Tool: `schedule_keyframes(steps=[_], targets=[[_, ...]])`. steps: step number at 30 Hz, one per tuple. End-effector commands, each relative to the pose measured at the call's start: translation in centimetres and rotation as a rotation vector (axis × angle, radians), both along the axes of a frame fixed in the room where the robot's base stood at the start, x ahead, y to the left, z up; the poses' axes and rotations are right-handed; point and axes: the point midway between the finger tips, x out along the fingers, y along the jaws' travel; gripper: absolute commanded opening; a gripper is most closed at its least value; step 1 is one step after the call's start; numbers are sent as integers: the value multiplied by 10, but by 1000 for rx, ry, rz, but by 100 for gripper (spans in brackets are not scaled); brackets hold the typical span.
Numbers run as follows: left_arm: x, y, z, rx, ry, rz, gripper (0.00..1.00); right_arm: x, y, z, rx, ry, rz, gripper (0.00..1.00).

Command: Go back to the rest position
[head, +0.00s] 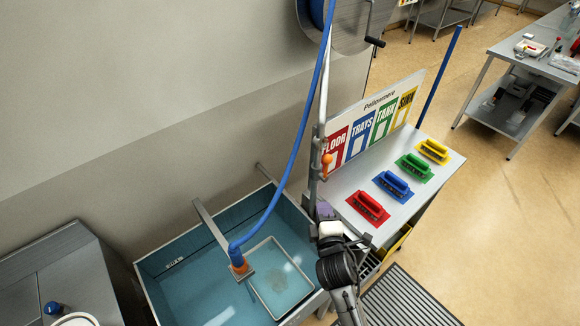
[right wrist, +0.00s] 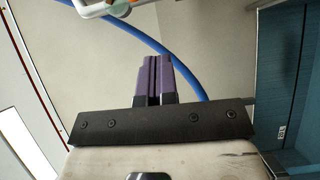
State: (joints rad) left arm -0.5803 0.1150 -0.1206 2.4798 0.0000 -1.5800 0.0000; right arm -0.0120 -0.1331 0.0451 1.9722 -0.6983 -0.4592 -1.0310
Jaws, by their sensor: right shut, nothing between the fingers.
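My right gripper (head: 323,209) is in the head view, between the blue-walled sink and the table with brushes. In the right wrist view its two purple fingers (right wrist: 154,80) are together with nothing between them. A blue hose (right wrist: 186,75) passes behind the fingers in that view. My left gripper does not show in the head view.
The sink (head: 170,262) holds a white-rimmed tray (head: 287,256). The blue hose (head: 296,149) hangs from a reel (head: 345,22) down to an orange-tipped nozzle (head: 239,262). Red, blue, green and yellow brushes lie on the steel table (head: 345,185). A labelled board (head: 372,122) stands behind them.

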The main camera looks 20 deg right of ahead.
Motion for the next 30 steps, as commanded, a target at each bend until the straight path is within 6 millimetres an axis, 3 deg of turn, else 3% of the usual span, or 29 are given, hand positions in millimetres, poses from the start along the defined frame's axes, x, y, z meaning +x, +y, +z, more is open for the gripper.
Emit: schedule_keyframes(steps=[10, 13, 16, 21, 25, 28, 30], targets=[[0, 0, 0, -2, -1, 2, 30, -2, 0, -1, 82, -20, -6, 0], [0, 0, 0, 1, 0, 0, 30, -5, -7, -17, 269, 10, -69, 0], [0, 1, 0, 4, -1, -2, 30, -16, -12, -39, 586, 63, -178, 0], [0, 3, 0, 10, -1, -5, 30, -40, 1, -45, 1057, 123, -327, 0], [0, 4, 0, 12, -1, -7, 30, -63, 18, -41, 1300, 196, -398, 0], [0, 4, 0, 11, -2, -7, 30, -96, 33, -45, 1424, 301, -444, 0], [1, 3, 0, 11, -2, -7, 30, -128, 43, -52, 1461, 403, -464, 0]])
